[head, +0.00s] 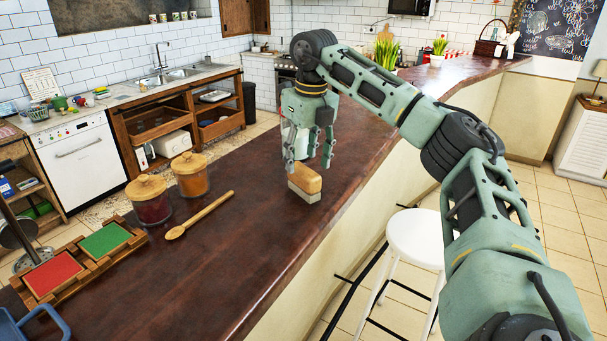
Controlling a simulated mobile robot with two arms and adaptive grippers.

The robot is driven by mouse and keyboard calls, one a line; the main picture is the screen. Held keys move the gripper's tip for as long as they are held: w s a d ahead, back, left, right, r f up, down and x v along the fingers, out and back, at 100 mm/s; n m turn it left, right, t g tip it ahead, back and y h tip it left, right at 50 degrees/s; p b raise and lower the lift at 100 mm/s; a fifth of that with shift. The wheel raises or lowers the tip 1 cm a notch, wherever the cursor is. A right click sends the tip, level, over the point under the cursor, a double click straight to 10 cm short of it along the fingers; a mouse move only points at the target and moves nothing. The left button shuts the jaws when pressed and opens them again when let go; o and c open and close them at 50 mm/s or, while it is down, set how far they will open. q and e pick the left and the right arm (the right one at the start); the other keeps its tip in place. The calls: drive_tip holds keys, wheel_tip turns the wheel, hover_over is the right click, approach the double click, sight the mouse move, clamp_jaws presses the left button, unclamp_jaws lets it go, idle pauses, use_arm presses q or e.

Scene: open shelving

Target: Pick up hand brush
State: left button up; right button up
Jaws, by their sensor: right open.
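The hand brush (305,182) is a small block with a tan wooden top and paler bristles below. It rests on the dark wooden counter (240,240), near the counter's right edge. My right gripper (310,164) points down just above the brush, its fingers spread around the brush's upper end. It is open, and I cannot tell whether a finger touches the brush. My left gripper is not in view.
A wooden spoon (200,215) lies left of the brush. Two lidded jars (149,200) (190,174) stand behind it. A wooden tray (118,256) with red and green panels is at the left. A white stool (415,237) stands beside the counter.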

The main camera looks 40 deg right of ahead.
sight(304, 169)
drive_tip(key=shift+s+a+f+p, duration=0.3)
drive_tip(key=shift+f+p, duration=0.15)
drive_tip(key=shift+f, duration=0.2)
drive_tip(key=f, duration=0.1)
drive_tip(key=f+p, duration=0.1)
drive_tip(key=f, duration=0.1)
drive_tip(key=w+f+p, duration=0.1)
drive_tip(key=shift+d+f, duration=0.3)
drive_tip(key=shift+f, duration=0.25)
drive_tip(key=shift+s+a+r, duration=0.1)
drive_tip(key=shift+c, duration=0.8)
clamp_jaws()
drive_tip(key=shift+r, duration=0.1)
